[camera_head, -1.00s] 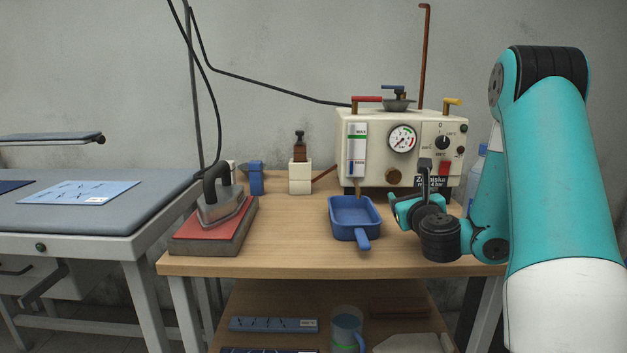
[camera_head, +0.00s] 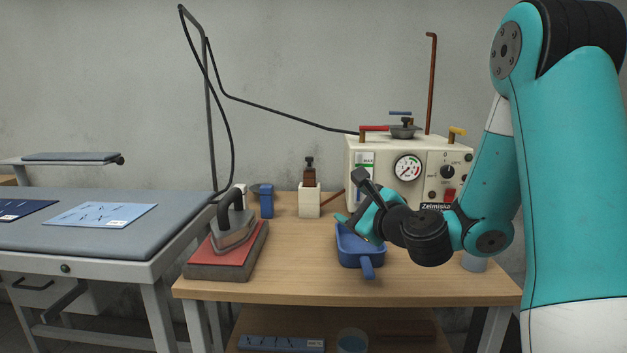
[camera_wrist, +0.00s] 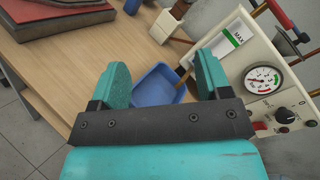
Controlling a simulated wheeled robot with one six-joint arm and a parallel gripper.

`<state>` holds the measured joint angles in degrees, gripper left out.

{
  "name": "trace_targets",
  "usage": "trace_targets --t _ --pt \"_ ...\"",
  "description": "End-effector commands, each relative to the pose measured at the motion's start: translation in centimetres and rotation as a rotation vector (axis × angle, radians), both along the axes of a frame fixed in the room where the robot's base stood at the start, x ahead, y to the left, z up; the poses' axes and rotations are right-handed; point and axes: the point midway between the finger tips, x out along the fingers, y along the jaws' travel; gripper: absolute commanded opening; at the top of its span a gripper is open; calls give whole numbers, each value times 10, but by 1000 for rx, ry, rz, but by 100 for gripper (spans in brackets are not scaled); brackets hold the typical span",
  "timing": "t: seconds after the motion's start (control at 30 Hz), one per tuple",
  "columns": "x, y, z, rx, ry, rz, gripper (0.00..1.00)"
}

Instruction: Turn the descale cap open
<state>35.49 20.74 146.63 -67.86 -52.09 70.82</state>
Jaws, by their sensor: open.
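The descale cap, a brown round knob low on the front of the cream boiler (camera_head: 381,160) in the earlier head view, is hidden behind my gripper and wrist now. I cannot make it out for sure in the wrist view. My gripper (camera_head: 354,212) is open and empty, in front of the boiler's lower left and above the blue pan (camera_head: 367,268). In the wrist view its two teal fingers (camera_wrist: 163,72) stand wide apart, with the blue pan (camera_wrist: 155,88) showing between them and the boiler (camera_wrist: 275,55) to the right.
An iron (camera_head: 234,222) rests on a red-topped pad at the left of the wooden table (camera_head: 300,275). An ironing board (camera_head: 180,215) is at left. Table between iron and pan is clear.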

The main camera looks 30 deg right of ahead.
Motion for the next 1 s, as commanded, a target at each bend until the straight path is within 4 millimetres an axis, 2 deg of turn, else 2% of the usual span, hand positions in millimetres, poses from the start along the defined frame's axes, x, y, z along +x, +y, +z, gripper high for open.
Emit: trace_targets --t 0.03,0.2,0.5,0.7,1.0 --pt "1 10 10 -31 6 35 71" --pt "0 42 26 -147 32 161 71" --pt "-7 90 45 -331 62 351 71" --pt "-11 102 48 -384 69 406 71" --pt "-11 104 48 -392 71 412 71"
